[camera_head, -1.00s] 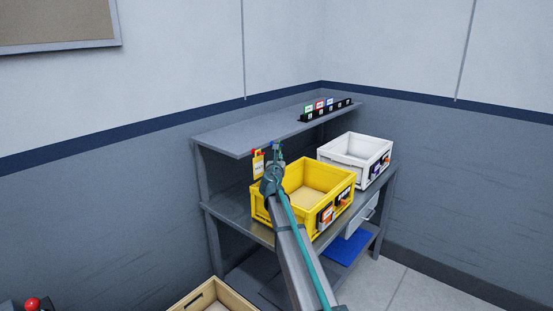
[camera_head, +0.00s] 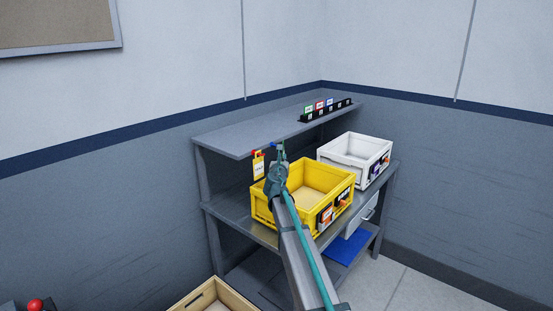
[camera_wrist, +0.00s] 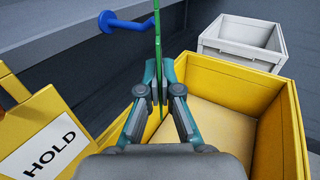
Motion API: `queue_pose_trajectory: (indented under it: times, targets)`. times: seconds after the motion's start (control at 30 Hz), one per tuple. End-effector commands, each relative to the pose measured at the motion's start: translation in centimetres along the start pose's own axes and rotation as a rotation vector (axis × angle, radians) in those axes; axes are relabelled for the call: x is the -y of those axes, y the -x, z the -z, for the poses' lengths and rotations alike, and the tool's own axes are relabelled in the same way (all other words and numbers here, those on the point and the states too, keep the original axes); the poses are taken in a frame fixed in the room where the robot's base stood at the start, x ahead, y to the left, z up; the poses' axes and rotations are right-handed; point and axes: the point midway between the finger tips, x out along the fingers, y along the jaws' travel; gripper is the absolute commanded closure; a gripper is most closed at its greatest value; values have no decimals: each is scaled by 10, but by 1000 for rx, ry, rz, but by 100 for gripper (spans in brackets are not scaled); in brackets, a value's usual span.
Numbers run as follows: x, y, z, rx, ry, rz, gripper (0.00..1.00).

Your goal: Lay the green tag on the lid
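The green tag (camera_wrist: 157,28) shows edge-on as a thin upright green strip in the wrist view. My gripper (camera_wrist: 160,72) is shut on it, with the strip between the two fingertips. In the head view my gripper (camera_head: 280,153) is just in front of the shelf edge, above the near left part of the yellow crate, and the tag is too small to make out clearly. I cannot pick out a lid in either view.
A yellow HOLD tag (camera_wrist: 50,140) hangs left of my gripper. The open yellow crate (camera_head: 337,190) and a white crate (camera_head: 378,165) stand on the bench. A black rack (camera_head: 313,117) of small cards is on the upper shelf. A blue panel (camera_head: 347,248) lies below.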

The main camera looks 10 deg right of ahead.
Motion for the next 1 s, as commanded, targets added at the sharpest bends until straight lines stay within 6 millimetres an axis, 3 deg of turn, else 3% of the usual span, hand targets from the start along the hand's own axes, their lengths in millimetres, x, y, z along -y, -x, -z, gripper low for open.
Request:
queue_pose_trajectory:
  times: [1.0]
  targets:
    - [14, 8, -1, 0, 0, 0, 100]
